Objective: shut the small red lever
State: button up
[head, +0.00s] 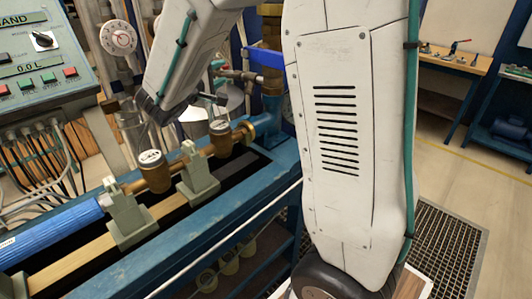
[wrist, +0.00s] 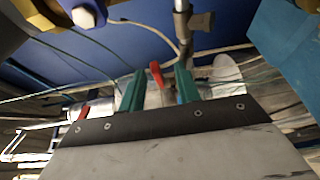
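In the wrist view, a small red lever (wrist: 156,75) stands upright between the two teal fingers of my gripper (wrist: 158,92). The fingers are apart, with a gap visible on both sides of the lever, and I cannot tell how far in depth it lies from them. A second red piece (wrist: 82,112) shows at the left, partly hidden by the gripper body; I cannot tell whether it is another lever. In the head view my arm covers the area, and neither the red lever nor the fingertips can be made out.
In the wrist view, a grey metal pipe (wrist: 183,35) stands behind the right finger, with wires around it. In the head view, the blue bench (head: 215,205) carries brass meters (head: 155,175) in a line. A control panel (head: 45,65) is at the left. Floor is open at the right.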

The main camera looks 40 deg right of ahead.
jog(key=s+f+m+g+y, duration=0.1)
jog(key=s+f+g+y, duration=0.2)
jog(key=s, duration=0.4)
jog(key=s+f+m+g+y, duration=0.1)
jog(key=s+f+g+y, duration=0.2)
jog(key=s, duration=0.4)
jog(key=s+a+f+m+g+y, duration=0.1)
jog(key=s+a+y, duration=0.5)
jog(key=s, duration=0.6)
jog(key=shift+s+a+f+m+g, duration=0.25)
jog(key=shift+a+f+m+g, duration=0.2)
jog(key=shift+a, duration=0.45)
jog(key=shift+o, duration=0.4)
